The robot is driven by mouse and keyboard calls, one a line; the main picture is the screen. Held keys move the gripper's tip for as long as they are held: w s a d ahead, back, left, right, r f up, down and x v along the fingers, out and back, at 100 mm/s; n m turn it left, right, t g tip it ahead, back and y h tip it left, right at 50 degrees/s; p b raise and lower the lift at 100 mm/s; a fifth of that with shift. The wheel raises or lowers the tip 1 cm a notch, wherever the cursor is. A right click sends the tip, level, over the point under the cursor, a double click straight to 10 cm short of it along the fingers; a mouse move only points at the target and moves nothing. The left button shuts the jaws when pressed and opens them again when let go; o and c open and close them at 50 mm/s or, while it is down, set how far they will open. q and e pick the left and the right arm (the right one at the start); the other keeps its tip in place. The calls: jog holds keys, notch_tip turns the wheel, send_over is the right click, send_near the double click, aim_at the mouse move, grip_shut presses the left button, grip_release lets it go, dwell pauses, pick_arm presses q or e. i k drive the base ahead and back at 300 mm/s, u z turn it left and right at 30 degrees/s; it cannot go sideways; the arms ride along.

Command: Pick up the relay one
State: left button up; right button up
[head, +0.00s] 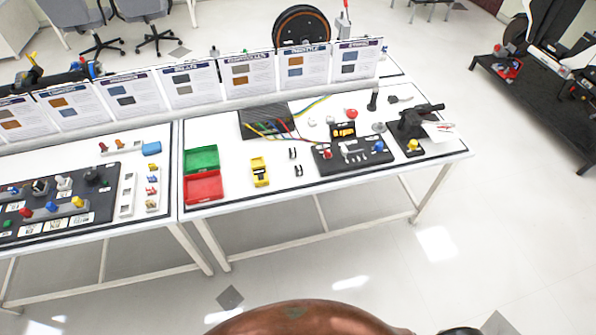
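No label in the head view lets me tell which part is relay one. Two small black parts, a rear one (293,153) and a front one (298,170), lie apart on the white table between the yellow meter and the black control board. Small coloured parts, with a yellow one (153,167) at the back, sit in a white strip on the left table. Neither of my grippers is in view.
Green (201,159) and red (204,187) trays stand at the right table's left end. A yellow meter (260,171) lies beside them. The control board (353,153) and a black joystick unit (413,122) stand to the right. Upright cards (191,83) line the back.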

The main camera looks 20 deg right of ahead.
aim_at(298, 169)
jog(key=k, duration=0.6)
jog(key=u, duration=0.6)
jog(key=i, duration=1.25)
jog(key=z, duration=0.65)
jog(key=i, duration=0.6)
jog(key=z, duration=0.6)
